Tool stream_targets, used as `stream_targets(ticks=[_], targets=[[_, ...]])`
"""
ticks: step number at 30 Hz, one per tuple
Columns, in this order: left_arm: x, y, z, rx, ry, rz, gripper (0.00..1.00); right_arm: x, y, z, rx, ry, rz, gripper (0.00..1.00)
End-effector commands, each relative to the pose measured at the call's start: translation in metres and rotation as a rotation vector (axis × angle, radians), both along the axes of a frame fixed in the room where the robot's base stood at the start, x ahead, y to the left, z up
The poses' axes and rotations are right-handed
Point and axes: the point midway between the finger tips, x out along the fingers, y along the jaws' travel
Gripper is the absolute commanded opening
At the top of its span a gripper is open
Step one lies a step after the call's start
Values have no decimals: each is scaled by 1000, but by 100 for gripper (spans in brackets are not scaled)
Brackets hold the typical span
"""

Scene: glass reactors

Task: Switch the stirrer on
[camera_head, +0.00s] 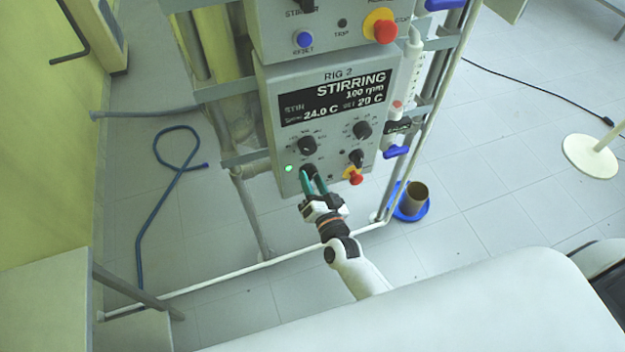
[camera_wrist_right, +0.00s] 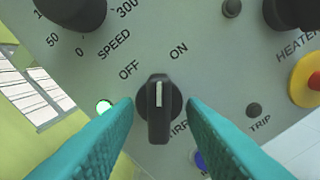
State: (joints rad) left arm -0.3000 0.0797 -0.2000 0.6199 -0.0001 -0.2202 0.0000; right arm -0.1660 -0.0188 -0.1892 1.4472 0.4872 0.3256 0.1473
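The grey RIG 2 panel (camera_head: 270,110) shows STIRRING and 100 rpm on its black display (camera_head: 333,97). A green lamp (camera_head: 288,168) is lit at its lower left and also shows in the wrist view (camera_wrist_right: 104,106). The black stirrer knob (camera_wrist_right: 158,110) sits below the OFF and ON labels. Its white mark points straight up in the wrist view, between the two labels. My right gripper (camera_head: 312,183) is at the knob. Its teal fingers (camera_wrist_right: 159,118) are apart on either side of the knob, with narrow gaps visible. My left gripper is not in view.
The speed knob (camera_head: 307,146), heater knob (camera_head: 356,157) and a red button on yellow (camera_head: 353,176) are close by on the panel. Another panel with a red button (camera_head: 385,31) is above. A blue hose (camera_head: 170,175) lies on the floor at left.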

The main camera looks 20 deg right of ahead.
Motion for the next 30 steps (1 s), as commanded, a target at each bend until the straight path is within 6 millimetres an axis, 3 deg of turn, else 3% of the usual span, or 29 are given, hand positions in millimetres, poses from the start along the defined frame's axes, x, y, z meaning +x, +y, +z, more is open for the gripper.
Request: stream_targets(ticks=[8, 15, 20, 30], targets=[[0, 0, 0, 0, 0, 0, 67, 1, 0, 0, 1, 0, 0, 37], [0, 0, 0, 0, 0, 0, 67, 1, 0, 0, 0, 0, 0, 0], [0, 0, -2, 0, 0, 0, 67, 1, 0, -1, 27, 1, 0, 0], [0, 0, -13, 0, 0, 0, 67, 1, 0, -1, 381, 12, 2, 0]])
